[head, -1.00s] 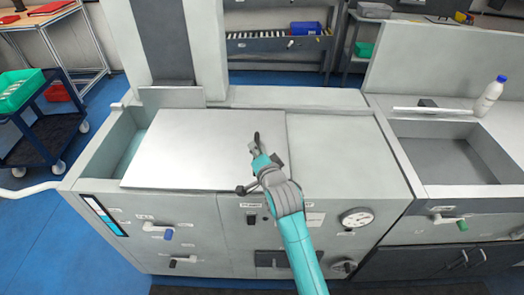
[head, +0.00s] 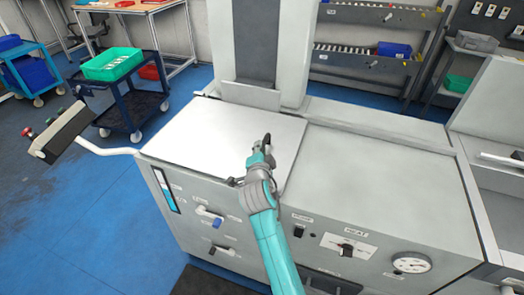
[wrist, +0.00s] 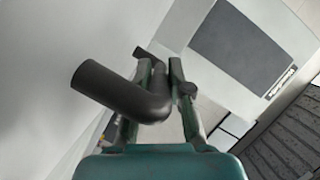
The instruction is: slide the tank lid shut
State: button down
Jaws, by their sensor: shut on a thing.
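The tank lid (head: 220,135) is a flat pale panel lying over the left part of the grey tank (head: 385,185). It reaches close to the tank's left rim, and no open gap shows there. The lid's dark bent handle (wrist: 110,88) sticks up from it in the wrist view. My gripper (head: 262,147) is shut on this handle near the lid's right side; the fingers (wrist: 160,78) clasp it in the wrist view. In the head view my gripper hides most of the handle.
A grey column (head: 262,45) stands behind the lid. Levers, a dial gauge (head: 411,262) and knobs line the tank's front. A boxy panel on a white arm (head: 108,149) juts out at the left. A cart with a green bin (head: 113,64) stands beyond on blue floor.

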jog(key=shift+a+r, duration=0.35)
jog(key=shift+r, duration=0.05)
jog(key=c, duration=1.1)
grip_release()
jog(key=shift+w+a+f, duration=0.1)
jog(key=shift+f, duration=0.1)
jog(key=shift+s, duration=0.25)
jog(key=v, duration=1.1)
jog(key=shift+s, duration=0.25)
